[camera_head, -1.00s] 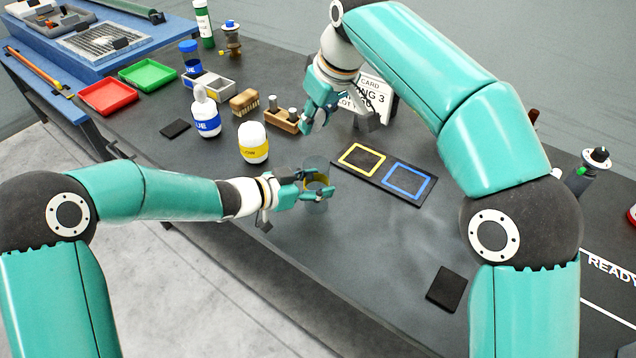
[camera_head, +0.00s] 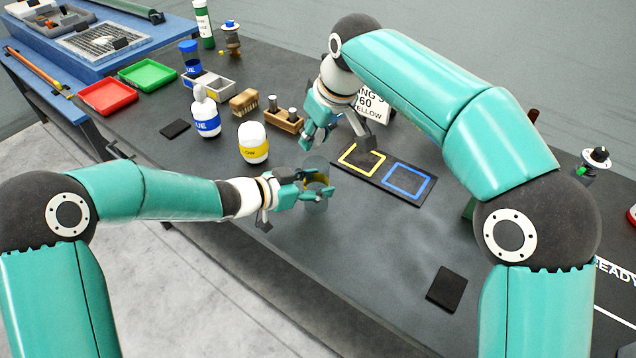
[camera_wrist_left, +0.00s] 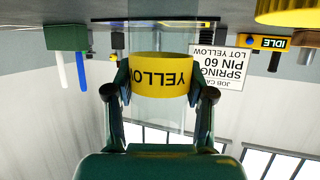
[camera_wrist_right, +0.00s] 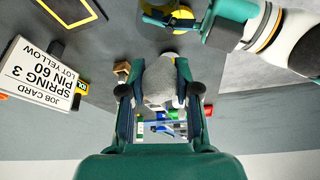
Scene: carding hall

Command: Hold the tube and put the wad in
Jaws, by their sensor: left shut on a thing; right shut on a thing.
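A clear tube (camera_head: 316,168) with a yellow band is held above the bench. My left gripper (camera_head: 318,192) is shut around it. In the left wrist view the yellow band (camera_wrist_left: 160,75) reads "YELLOW" upside down and sits between the fingers. My right gripper (camera_head: 310,146) is just above and beside the tube in the head view. In the right wrist view it is shut on a pale grey wad (camera_wrist_right: 162,82). The wad is apart from the tube, whose yellow band (camera_wrist_right: 182,17) shows near the top edge. The wad is not clearly visible in the head view.
A dark mat with yellow and blue squares (camera_head: 375,184) lies right of the tube. A job card (camera_head: 372,104) stands behind the right gripper. A yellow-labelled bottle (camera_head: 254,153), a blue-labelled bottle (camera_head: 207,124) and a wooden peg block (camera_head: 281,123) stand left.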

